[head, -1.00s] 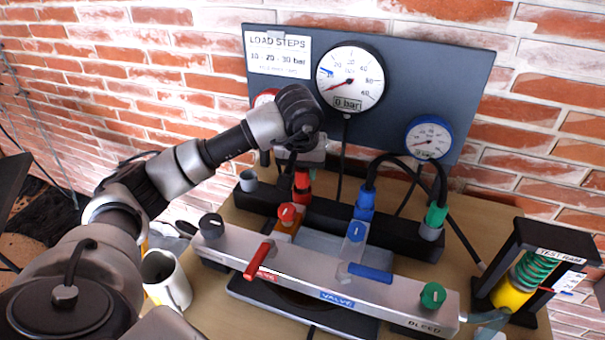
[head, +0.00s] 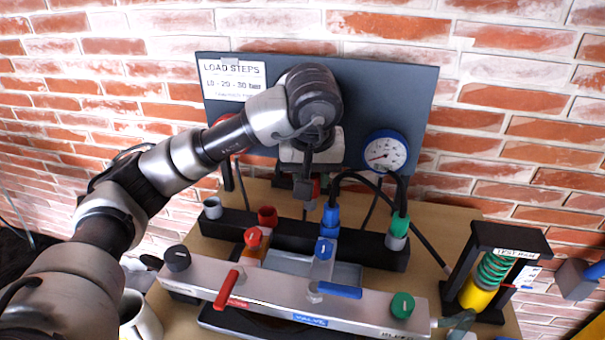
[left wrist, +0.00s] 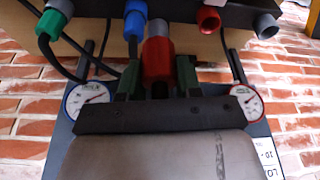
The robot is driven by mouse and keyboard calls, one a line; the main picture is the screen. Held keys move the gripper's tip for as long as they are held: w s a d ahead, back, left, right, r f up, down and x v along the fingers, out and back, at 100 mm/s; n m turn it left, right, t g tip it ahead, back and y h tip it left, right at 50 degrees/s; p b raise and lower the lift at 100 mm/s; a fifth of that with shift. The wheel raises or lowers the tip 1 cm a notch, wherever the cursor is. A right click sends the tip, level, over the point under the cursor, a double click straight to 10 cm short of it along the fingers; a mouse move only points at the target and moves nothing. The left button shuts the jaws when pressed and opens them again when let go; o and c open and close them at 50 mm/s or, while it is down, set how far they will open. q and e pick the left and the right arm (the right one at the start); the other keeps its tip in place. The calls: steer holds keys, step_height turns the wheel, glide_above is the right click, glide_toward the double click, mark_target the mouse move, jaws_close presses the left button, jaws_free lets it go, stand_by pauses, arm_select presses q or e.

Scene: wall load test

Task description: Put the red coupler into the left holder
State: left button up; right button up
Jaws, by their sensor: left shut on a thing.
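My left gripper (head: 304,190) is shut on the red coupler (left wrist: 157,62), which has a grey end. In the head view the coupler (head: 316,188) is mostly hidden behind the fingers. It is held above and behind the black bar (head: 290,232), apart from it. At the bar's left end is an empty grey holder (head: 212,207), also in the left wrist view (left wrist: 266,26). Beside it is an open red socket (head: 267,215), also in the left wrist view (left wrist: 208,20). My right gripper is not in view.
A blue coupler (head: 330,215) and a green coupler (head: 398,228), both with hoses, sit on the bar. In front is a silver manifold (head: 270,297) with red and blue levers. A gauge panel (head: 400,100) stands behind; the test ram (head: 490,275) is at right.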

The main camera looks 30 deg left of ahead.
arm_select(q)
steer(key=shift+r+p, duration=0.5)
steer(key=shift+r, duration=0.3)
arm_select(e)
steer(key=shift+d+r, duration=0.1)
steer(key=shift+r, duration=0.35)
arm_select(q)
steer(key=shift+a+f, duration=0.1)
steer(key=shift+a+b, duration=0.3)
steer(key=shift+a, duration=0.25)
steer(key=a+b, duration=0.1)
steer(key=a, duration=0.7)
steer(key=shift+a, duration=0.4)
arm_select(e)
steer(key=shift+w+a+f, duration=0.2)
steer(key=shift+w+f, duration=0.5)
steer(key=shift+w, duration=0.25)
arm_select(q)
steer(key=shift+s, duration=0.1)
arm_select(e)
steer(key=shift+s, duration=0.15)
